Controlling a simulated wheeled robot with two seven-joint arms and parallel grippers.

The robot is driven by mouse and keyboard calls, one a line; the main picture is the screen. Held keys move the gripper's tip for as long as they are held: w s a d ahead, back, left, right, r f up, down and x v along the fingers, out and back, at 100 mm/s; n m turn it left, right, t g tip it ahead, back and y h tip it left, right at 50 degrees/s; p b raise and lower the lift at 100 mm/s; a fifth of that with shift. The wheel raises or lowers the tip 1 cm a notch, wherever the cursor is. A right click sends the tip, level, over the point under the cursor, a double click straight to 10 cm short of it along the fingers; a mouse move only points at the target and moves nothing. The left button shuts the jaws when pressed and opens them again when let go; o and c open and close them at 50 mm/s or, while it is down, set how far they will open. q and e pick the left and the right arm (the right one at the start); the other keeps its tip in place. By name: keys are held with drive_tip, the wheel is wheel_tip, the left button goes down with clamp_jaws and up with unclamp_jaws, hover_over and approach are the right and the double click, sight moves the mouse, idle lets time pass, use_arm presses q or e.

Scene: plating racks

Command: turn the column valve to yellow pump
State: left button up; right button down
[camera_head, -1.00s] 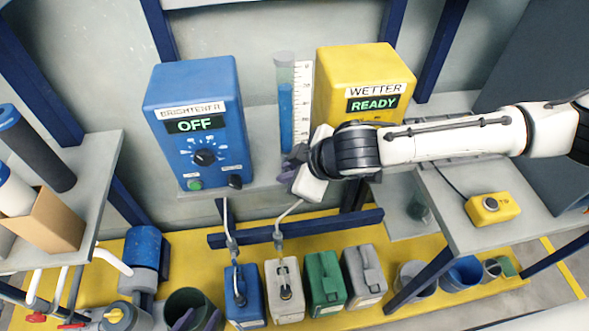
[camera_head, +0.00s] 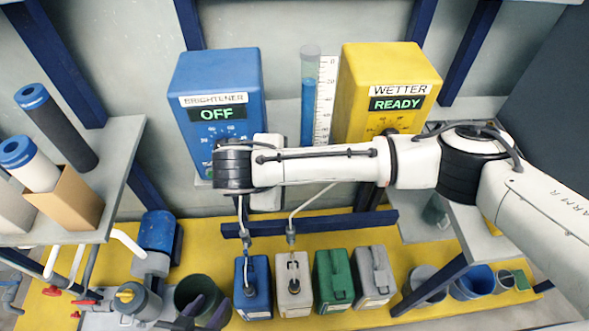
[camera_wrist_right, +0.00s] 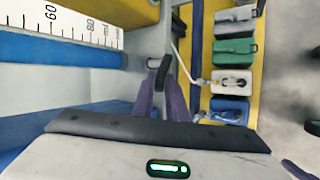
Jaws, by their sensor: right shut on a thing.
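The calibration column (camera_head: 308,95), a clear tube with blue liquid, stands between the blue pump (camera_head: 217,75) and the yellow pump (camera_head: 390,65). The valve is hidden behind my right arm in the head view. In the right wrist view, my right gripper (camera_wrist_right: 163,90) has its purple fingers shut on a black valve handle (camera_wrist_right: 164,69) just off the column's end. The column (camera_wrist_right: 60,50) shows there as a blue band. The yellow pump reads READY and the blue pump reads OFF. My left gripper (camera_head: 206,306) is open and empty at the bottom edge.
A white scale (camera_head: 326,100) stands beside the column. Blue, white, green and grey jugs (camera_head: 333,280) stand on the yellow floor tray below. A shelf (camera_head: 118,165) with filter cartridges is at left. Red-handled pipework (camera_head: 85,300) is at lower left.

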drive_tip(key=shift+a+f+h, duration=0.1)
drive_tip(key=shift+f+h, duration=0.1)
drive_tip(key=shift+h, duration=0.2)
idle(0.3)
drive_tip(key=c, duration=1.8)
unclamp_jaws()
drive_tip(key=shift+w, duration=0.1)
drive_tip(key=shift+o, duration=0.2)
drive_tip(key=v, duration=1)
drive_tip(key=shift+s+a, duration=0.1)
drive_tip(key=shift+s, duration=0.15)
